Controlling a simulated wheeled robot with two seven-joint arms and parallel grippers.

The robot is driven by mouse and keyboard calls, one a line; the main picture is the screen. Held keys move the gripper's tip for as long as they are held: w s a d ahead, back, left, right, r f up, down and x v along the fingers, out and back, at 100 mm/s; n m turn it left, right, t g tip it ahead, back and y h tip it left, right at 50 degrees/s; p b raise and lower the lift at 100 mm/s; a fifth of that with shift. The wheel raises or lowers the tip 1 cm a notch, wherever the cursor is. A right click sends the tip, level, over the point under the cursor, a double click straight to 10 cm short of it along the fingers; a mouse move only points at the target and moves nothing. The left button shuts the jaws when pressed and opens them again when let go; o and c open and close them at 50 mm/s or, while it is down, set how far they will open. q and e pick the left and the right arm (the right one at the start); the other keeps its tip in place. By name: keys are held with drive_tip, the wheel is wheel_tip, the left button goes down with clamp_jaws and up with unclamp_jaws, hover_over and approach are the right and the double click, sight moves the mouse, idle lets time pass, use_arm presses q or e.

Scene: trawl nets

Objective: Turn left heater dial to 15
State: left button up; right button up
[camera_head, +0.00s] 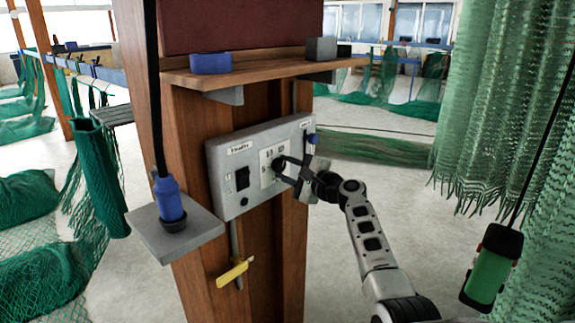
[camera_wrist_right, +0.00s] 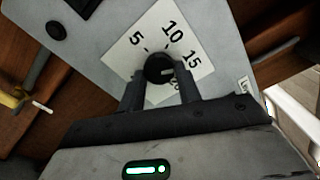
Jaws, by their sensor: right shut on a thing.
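The heater dial is a small black round knob (camera_wrist_right: 157,68) on a white scale plate (camera_wrist_right: 146,35) printed 5, 10, 15 and a partly hidden number. A pale mark on the knob points right, roughly toward the 15 side; its exact reading is unclear. The plate is on a grey control panel (camera_head: 230,156) fixed to a wooden post. My right gripper (camera_head: 282,170) is shut on the knob, one finger on each side; it also shows in the right wrist view (camera_wrist_right: 159,88). The fingers hide the lower part of the scale. My left gripper is out of view.
A black switch (camera_head: 242,178) is left of the scale. A wooden shelf (camera_head: 265,72) juts out above the panel. A blue tool (camera_head: 170,200) hangs on a cord at a grey bracket. A yellow handle (camera_head: 233,272) is below. A green hanging device (camera_head: 492,266) and nets are at right.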

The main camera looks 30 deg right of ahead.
drive_tip(key=shift+f+m, duration=0.1)
drive_tip(key=shift+m, duration=0.3)
drive_tip(key=o, duration=1)
drive_tip(key=shift+c, duration=0.2)
drive_tip(key=v, duration=1.6)
drive_tip(key=shift+b, duration=0.45)
